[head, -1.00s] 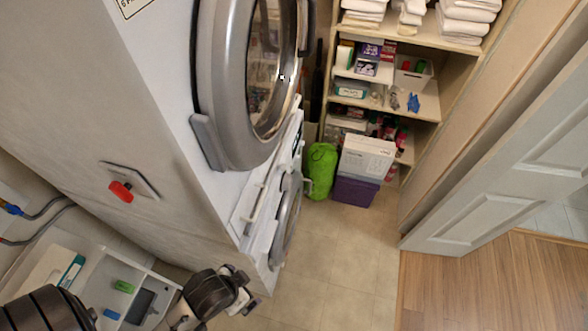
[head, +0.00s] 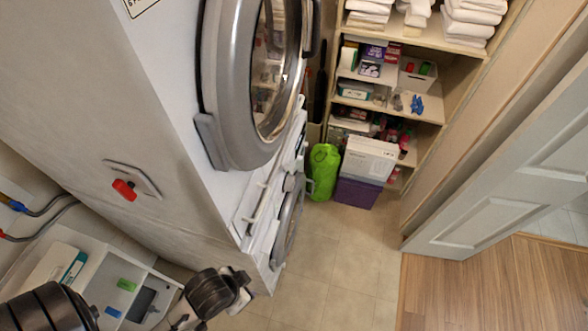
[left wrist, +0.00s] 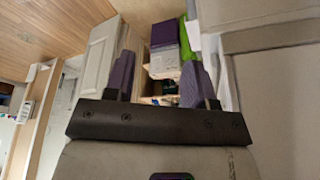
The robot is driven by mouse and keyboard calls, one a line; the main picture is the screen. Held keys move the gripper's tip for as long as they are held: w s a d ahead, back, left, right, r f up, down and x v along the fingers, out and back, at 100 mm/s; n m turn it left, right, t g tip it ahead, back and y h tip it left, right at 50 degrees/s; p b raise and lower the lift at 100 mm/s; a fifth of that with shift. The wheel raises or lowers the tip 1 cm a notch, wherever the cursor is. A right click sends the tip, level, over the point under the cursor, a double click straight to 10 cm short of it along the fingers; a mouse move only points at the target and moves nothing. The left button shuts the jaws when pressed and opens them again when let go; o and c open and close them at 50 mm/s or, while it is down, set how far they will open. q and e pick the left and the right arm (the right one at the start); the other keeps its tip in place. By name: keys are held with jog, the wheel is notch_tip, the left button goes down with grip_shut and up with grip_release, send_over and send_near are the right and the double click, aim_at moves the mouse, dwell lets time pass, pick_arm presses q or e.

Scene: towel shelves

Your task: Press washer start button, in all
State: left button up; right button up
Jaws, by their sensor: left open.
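The white lower machine, which looks like the washer, shows its round grey door (head: 288,228) side-on in the head view. Its panel (head: 262,205) lies just under the upper machine, seen at a steep slant. I cannot make out a start button. My left gripper (head: 241,288) is low in the head view, beside the lower machine's near corner and apart from the panel. In the left wrist view its two purple fingers (left wrist: 158,65) are spread apart with nothing between them. My right gripper is not in view.
The upper machine's large round door (head: 212,90) projects above the panel. A green bag (head: 322,172), a purple box (head: 356,192) and shelves with towels (head: 468,22) stand at the back. A white door (head: 500,185) stands at the right. The tiled floor (head: 335,260) is clear.

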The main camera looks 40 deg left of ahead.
pick_arm(q)
grip_shut()
dwell(1.0)
